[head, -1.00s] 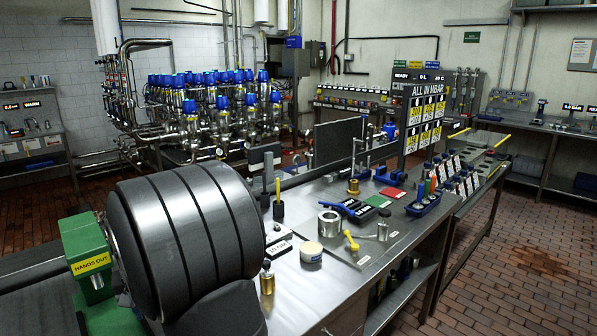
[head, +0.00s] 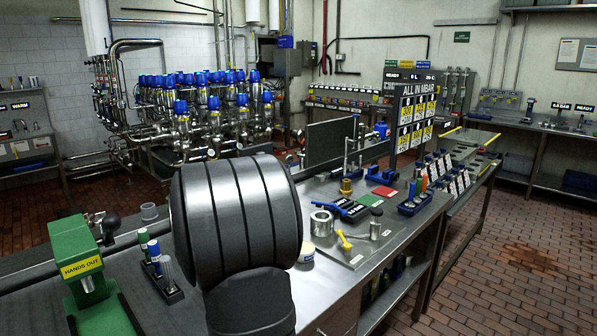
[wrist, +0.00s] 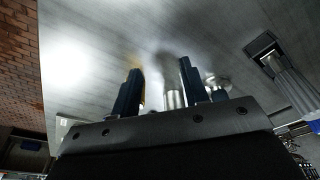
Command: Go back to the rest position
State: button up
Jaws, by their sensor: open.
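My gripper (wrist: 159,68) shows in the wrist view as two dark blue fingers, spread apart with a gap between them. A blurred bright metal cylinder (wrist: 174,99) shows beyond the gap, and something yellowish is partly behind the left finger. I see nothing clamped between the fingers. In the head view my large dark, grooved arm link stands over the near part of the steel bench (head: 325,290). The gripper itself is hidden there behind the arm.
A green "HANDS OUT" fixture (head: 82,262) and a rack of capped tubes (head: 160,268) stand left of my arm. To its right are a metal ring (head: 322,222), a yellow-handled part (head: 343,241) and a blue bottle tray (head: 415,203). The valve matrix (head: 205,105) is behind.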

jog(key=w+d+f+m, duration=0.1)
jog(key=d, duration=0.3)
jog(key=w+d+f+m, duration=0.1)
jog(key=w+d, duration=0.1)
jog(key=d, duration=0.3)
jog(key=w+d+f+m+t, duration=0.1)
jog(key=w+d, duration=0.1)
jog(key=d, duration=0.3)
jog(key=shift+w+h, duration=0.15)
jog(key=shift+h, duration=0.25)
